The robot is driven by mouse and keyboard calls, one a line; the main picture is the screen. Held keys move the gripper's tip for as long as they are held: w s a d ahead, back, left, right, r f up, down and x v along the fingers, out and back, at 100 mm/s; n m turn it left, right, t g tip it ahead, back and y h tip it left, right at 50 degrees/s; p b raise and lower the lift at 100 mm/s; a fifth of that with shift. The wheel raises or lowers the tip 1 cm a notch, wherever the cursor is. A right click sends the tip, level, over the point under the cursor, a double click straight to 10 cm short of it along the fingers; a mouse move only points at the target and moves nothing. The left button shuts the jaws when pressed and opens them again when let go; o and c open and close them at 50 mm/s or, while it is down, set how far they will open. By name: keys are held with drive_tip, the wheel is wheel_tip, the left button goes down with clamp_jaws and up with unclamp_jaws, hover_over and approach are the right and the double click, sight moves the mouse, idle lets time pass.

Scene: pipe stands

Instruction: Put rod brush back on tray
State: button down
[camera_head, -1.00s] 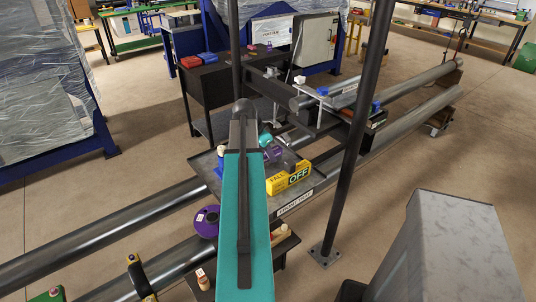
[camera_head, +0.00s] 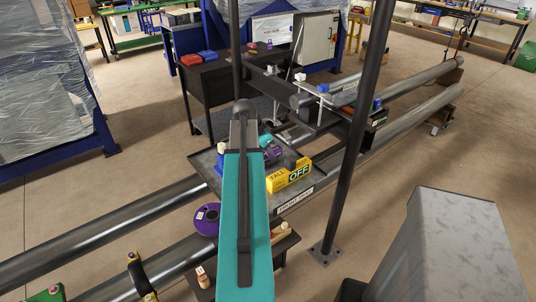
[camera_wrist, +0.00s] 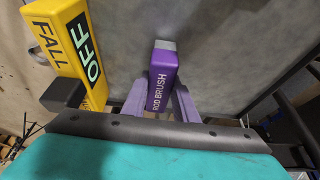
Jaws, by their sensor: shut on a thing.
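The rod brush (camera_wrist: 163,78) is a purple block with a grey end and white "ROD BRUSH" lettering, seen in the wrist view. My gripper (camera_wrist: 160,97) is shut on it, with a purple finger on each side. In the head view my teal arm hides most of the gripper, and some purple (camera_head: 272,154) shows beside it. The grey tray (camera_head: 322,179), labelled "FRONT TRAY", lies under the gripper. The brush is over the tray's bare floor; I cannot tell whether it touches it.
A yellow "FALL OFF" block (camera_head: 289,176) stands on the tray, close beside the gripper; it also shows in the wrist view (camera_wrist: 68,45). A dark upright pole (camera_head: 350,150) rises right of the tray. A purple disc (camera_head: 206,219) is at the tray's front left.

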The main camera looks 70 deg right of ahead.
drive_tip(key=shift+f, duration=0.2)
idle(0.4)
drive_tip(key=c, duration=1.3)
unclamp_jaws()
drive_tip(key=shift+c, duration=0.2)
drive_tip(key=shift+r, duration=0.1)
drive_tip(key=shift+p+v, duration=1.25)
drive_tip(key=shift+v, duration=1.15)
drive_tip(key=shift+a+r, duration=0.1)
drive_tip(key=shift+r, duration=0.05)
drive_tip(key=b+v, duration=0.3)
drive_tip(key=v, duration=1)
drive_tip(key=shift+r, duration=0.3)
drive_tip(key=shift+w, duration=0.1)
